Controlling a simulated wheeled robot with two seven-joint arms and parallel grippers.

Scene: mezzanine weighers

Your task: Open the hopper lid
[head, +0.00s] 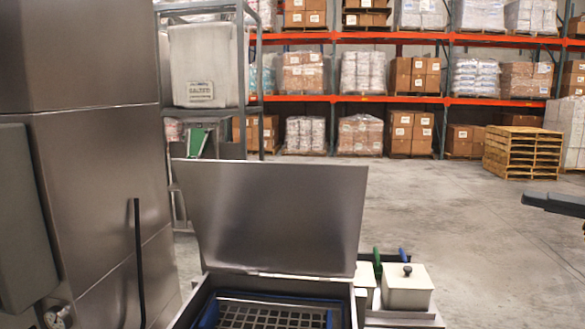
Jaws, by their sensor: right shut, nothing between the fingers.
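The hopper lid (275,215) is a broad grey metal panel. It stands raised and leans back from its hinge at the rear edge of the hopper (345,290). The hopper's lower part is cut off by the bottom of the picture. My right gripper (535,200) is dark and shut, at the right edge, well apart from the lid and touching nothing visible. My left gripper is not in view.
A tall steel cabinet (100,160) stands close on the left. White bins with a black-knobbed lid (407,285) sit right of the hopper. Stacked pallets (522,152) and loaded orange racks (400,98) stand at the back. The concrete floor (460,215) between is clear.

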